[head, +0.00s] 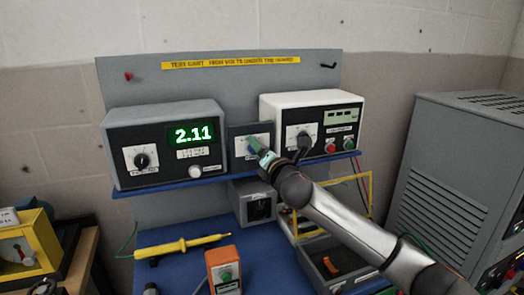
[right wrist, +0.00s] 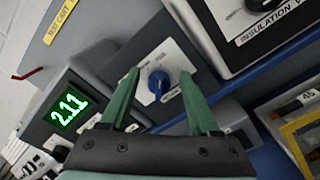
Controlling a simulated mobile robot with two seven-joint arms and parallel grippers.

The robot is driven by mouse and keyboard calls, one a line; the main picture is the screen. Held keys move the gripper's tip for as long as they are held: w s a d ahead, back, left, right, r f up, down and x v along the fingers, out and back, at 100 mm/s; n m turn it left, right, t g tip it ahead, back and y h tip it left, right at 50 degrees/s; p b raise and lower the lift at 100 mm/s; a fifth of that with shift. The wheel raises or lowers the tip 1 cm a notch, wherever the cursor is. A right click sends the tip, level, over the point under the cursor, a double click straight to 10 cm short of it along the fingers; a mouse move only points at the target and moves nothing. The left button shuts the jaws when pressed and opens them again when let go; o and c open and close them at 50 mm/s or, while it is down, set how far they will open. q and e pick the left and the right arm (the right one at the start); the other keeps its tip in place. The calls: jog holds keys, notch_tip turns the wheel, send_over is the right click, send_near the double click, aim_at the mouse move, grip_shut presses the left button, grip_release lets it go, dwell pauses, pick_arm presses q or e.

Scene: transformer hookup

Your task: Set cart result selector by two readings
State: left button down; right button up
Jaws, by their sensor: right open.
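The selector is a blue knob (right wrist: 158,83) on a white plate in a small dark box (head: 237,131), between the two meters on the cart's shelf. My right gripper (head: 257,148) is in front of this box and partly hides it in the head view. In the right wrist view its green fingers (right wrist: 158,75) are open, one on each side of the blue knob; I cannot tell whether they touch it. The grey meter (head: 150,117) reads 2.11 in green, also seen in the right wrist view. The white meter (head: 284,109) has a small display too small to read. My left gripper is not in view.
A grey louvred cabinet (head: 455,165) stands at the right.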

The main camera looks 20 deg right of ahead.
jog(key=shift+s, duration=0.15)
jog(key=s+b, duration=0.1)
jog(key=s, duration=1.1)
jog(key=shift+d+b, duration=0.25)
jog(key=shift+b, duration=0.1)
jog(key=shift+s, duration=0.1)
jog(key=s+a+f+m+g, duration=0.25)
jog(key=s+f+m, duration=0.35)
jog(key=f, duration=0.4)
jog(key=s+a+f+m+g, duration=0.1)
jog(key=s+f+m+g, duration=0.4)
jog(key=f, duration=0.6)
jog(key=s+d+f+m+g, duration=0.1)
jog(key=s+f+m+g, duration=0.2)
jog(key=s+f+m, duration=0.7)
jog(key=s+d+f+m+g, duration=0.2)
jog(key=s+f+m+g, duration=0.25)
jog(key=s, duration=0.85)
jog(key=w+a+f+t, duration=0.2)
jog(key=f+t, duration=0.1)
jog(key=f, duration=0.2)
jog(key=w+a+f+t+y, duration=0.1)
jog(key=a+f+t, duration=0.1)
jog(key=f, duration=0.4)
jog(key=shift+w+a+t+y, duration=0.3)
jog(key=shift+w+a+t, duration=0.1)
jog(key=shift+t, duration=0.2)
